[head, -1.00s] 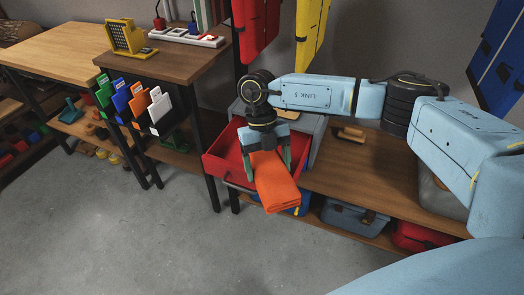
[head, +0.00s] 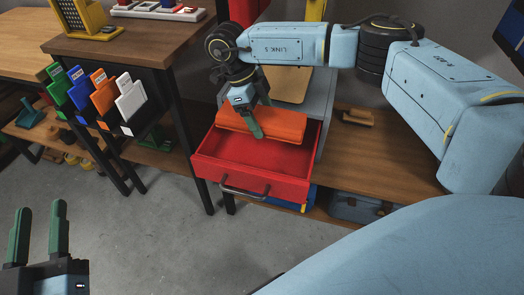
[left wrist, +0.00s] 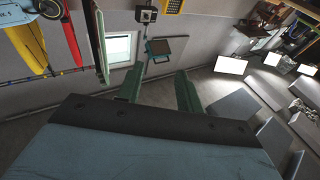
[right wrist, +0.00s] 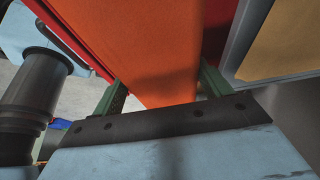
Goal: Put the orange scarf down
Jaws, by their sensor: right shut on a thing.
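The orange scarf (head: 270,124) is a folded cloth at the back of the open red drawer (head: 280,190). My right gripper (head: 252,118) reaches down over it and is shut on it, with a green finger in front of the cloth. In the right wrist view the scarf (right wrist: 158,50) lies between the two green fingers. I cannot tell whether the scarf touches the drawer floor. My left gripper (head: 38,235) is open and empty at the lower left of the head view, far from the scarf; its fingers (left wrist: 160,88) stand apart in the left wrist view.
The drawer's front has a dark handle (head: 245,190). A wooden shelf (head: 365,160) lies to the right of the drawer. A rack of coloured folders (head: 105,98) hangs from the workbench (head: 140,38) on the left. Grey floor is clear in front.

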